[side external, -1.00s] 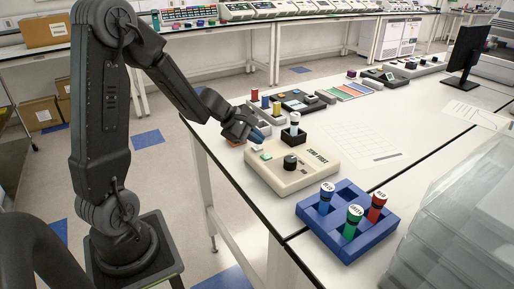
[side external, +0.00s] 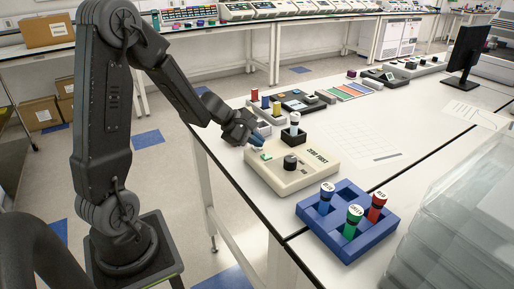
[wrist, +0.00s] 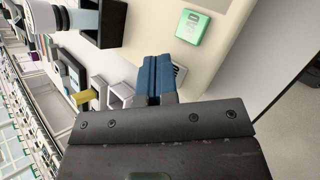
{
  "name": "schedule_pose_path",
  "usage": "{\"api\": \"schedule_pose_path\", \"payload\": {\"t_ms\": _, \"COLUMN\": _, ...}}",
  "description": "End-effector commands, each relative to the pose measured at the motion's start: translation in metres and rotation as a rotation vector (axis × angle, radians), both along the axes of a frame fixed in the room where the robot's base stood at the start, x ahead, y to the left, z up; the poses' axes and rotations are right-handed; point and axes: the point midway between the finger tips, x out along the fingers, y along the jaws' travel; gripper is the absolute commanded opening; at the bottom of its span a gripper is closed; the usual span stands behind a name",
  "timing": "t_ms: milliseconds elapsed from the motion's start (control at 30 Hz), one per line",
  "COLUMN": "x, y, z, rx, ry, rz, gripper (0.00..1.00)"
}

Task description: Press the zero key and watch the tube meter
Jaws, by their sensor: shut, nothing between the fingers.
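The beige tube meter (side external: 300,176), marked "ZERO FIRST", sits near the table's front edge. It has a black round well or knob (side external: 290,162) and a green key (side external: 266,156), which also shows in the wrist view (wrist: 193,27). A small labelled part (wrist: 180,72) beside my fingers is partly hidden by them. My gripper (side external: 258,142) is shut and empty, its blue fingertips (wrist: 156,78) low over the meter's far left corner, beyond the green key. Contact cannot be told. A white-capped tube (side external: 294,122) stands in a black holder (side external: 293,136) behind the meter.
Other small devices and coloured blocks (side external: 290,101) lie behind. Clear stacked boxes (side external: 455,235) are at right. The white table around the paper sheet (side external: 375,140) is mostly free.

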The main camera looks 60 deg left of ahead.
Motion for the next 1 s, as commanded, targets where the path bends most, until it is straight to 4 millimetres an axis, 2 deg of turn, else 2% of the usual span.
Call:
{"api": "schedule_pose_path", "payload": {"t_ms": 467, "x": 0.0, "y": 0.0, "z": -0.003, "rx": 0.0, "ry": 0.002, "rz": -0.001, "gripper": 0.0}}
{"api": "schedule_pose_path", "payload": {"t_ms": 1000, "x": 0.0, "y": 0.0, "z": 0.014, "rx": -0.001, "ry": 0.001, "rz": 0.0, "gripper": 0.0}}
